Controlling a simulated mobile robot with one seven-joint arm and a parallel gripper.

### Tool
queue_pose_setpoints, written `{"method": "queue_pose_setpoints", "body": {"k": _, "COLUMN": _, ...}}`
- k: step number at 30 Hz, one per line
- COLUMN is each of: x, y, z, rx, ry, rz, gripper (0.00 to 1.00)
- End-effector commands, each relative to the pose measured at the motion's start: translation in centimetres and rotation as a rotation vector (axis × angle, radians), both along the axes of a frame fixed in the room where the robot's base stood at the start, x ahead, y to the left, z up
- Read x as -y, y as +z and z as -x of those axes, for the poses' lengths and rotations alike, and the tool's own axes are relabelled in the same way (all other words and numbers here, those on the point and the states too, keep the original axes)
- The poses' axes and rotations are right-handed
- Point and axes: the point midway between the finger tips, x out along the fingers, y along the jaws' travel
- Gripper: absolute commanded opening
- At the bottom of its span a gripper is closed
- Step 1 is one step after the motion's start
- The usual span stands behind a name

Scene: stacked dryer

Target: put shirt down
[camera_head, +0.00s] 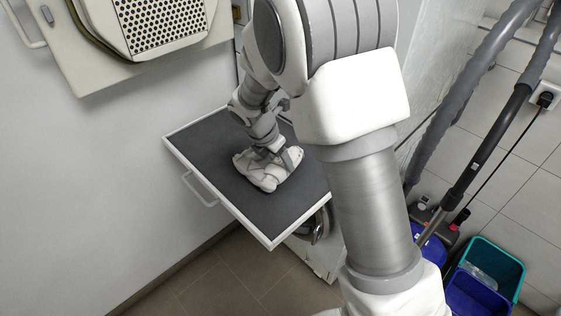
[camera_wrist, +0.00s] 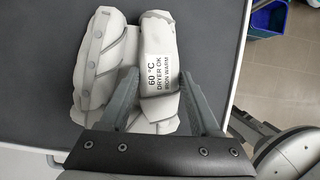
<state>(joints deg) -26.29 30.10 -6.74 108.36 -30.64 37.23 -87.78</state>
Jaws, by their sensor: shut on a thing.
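The shirt (camera_head: 262,177) is a white, folded bundle on the dark pull-out shelf (camera_head: 205,146) with a white rim. In the wrist view the shirt (camera_wrist: 97,62) shows buttons and a label reading "60 °C DRYER OK IRON WARM". My gripper (camera_head: 277,158) reaches down onto the shirt from above. In the wrist view my gripper (camera_wrist: 160,85) has its two fingers apart, with a fold of the shirt between them, and it is shut on that fold. The shirt looks to lie on or just above the shelf; the exact contact underneath is hidden.
An open dryer door (camera_head: 150,30) is at upper left. The shelf has a front handle (camera_head: 197,190) and bare surface around the shirt. Teal and blue bins (camera_head: 495,265), a vacuum hose (camera_head: 465,90) and a cleaning pole stand at the right. My arm hides part of the machine.

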Motion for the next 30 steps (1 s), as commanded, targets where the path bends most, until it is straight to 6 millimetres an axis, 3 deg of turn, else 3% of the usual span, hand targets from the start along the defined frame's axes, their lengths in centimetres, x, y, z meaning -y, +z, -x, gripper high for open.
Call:
{"method": "queue_pose_setpoints", "body": {"k": 12, "x": 0.0, "y": -1.0, "z": 0.0, "rx": 0.000, "ry": 0.000, "rz": 0.000, "gripper": 0.00}}
{"method": "queue_pose_setpoints", "body": {"k": 13, "x": 0.0, "y": -1.0, "z": 0.0, "rx": 0.000, "ry": 0.000, "rz": 0.000, "gripper": 0.67}}
{"method": "queue_pose_setpoints", "body": {"k": 17, "x": 0.0, "y": -0.9, "z": 0.0, "rx": 0.000, "ry": 0.000, "rz": 0.000, "gripper": 0.90}}
{"method": "queue_pose_setpoints", "body": {"k": 26, "x": 0.0, "y": -0.8, "z": 0.0, "rx": 0.000, "ry": 0.000, "rz": 0.000, "gripper": 0.93}}
{"method": "queue_pose_setpoints", "body": {"k": 30, "x": -0.2, "y": 0.2, "z": 0.1, "rx": 0.002, "ry": 0.001, "rz": -0.002, "gripper": 0.93}}
